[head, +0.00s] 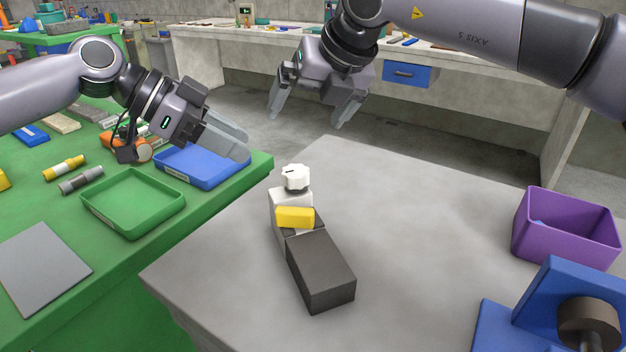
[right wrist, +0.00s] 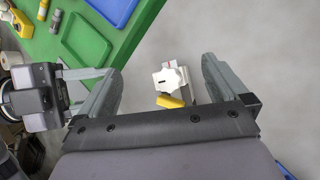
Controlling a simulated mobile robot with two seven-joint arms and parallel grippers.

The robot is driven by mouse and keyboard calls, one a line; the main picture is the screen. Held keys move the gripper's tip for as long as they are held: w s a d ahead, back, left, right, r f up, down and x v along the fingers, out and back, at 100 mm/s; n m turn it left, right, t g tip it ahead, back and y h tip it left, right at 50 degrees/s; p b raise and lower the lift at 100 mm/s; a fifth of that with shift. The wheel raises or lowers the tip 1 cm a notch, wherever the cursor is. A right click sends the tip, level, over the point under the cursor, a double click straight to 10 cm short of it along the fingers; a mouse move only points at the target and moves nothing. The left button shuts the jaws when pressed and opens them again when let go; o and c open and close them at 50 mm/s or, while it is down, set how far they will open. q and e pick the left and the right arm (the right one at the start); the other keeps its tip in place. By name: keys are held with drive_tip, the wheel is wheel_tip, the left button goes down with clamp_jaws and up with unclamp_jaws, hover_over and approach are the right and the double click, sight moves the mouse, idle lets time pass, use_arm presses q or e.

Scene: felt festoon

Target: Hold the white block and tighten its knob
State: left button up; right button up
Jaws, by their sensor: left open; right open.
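The white block (head: 278,201) stands on the grey table with a white lobed knob (head: 295,178) on top. A yellow piece (head: 295,217) is at its front, and a dark grey block (head: 320,270) lies against it toward the near side. My left gripper (head: 243,146) is open and empty over the blue tray, left of the block. My right gripper (head: 306,108) is open and empty, above and beyond the block. In the right wrist view the knob (right wrist: 171,77) shows between the open fingers (right wrist: 160,84), some distance away.
A green bench at left holds a blue tray (head: 188,173), a green tray (head: 133,232), a grey plate (head: 43,262) and small cylinders. On the grey table (head: 420,220), a purple bin (head: 565,245) and a blue stand (head: 545,310) are at right. The table between is clear.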

sight(313, 247)
drive_tip(key=s+f+g+h, duration=0.1)
drive_tip(key=s+f, duration=0.2)
drive_tip(key=s+f+n+g+h, duration=0.1)
drive_tip(key=s+f+g+h, duration=0.1)
drive_tip(key=s+f, duration=0.2)
drive_tip(key=s+f+g+h, duration=0.1)
drive_tip(key=s+f+g, duration=0.1)
drive_tip(key=s+f, duration=0.1)
drive_tip(key=shift+s+f+n, duration=0.35)
drive_tip(key=shift+s+n, duration=0.05)
drive_tip(key=shift+s, duration=0.25)
drive_tip(key=shift+s+f, duration=0.1)
drive_tip(key=shift+f, duration=3.45)
drive_tip(key=shift+c, duration=0.3)
drive_tip(key=c, duration=1.2)
drive_tip(key=shift+o, duration=0.2)
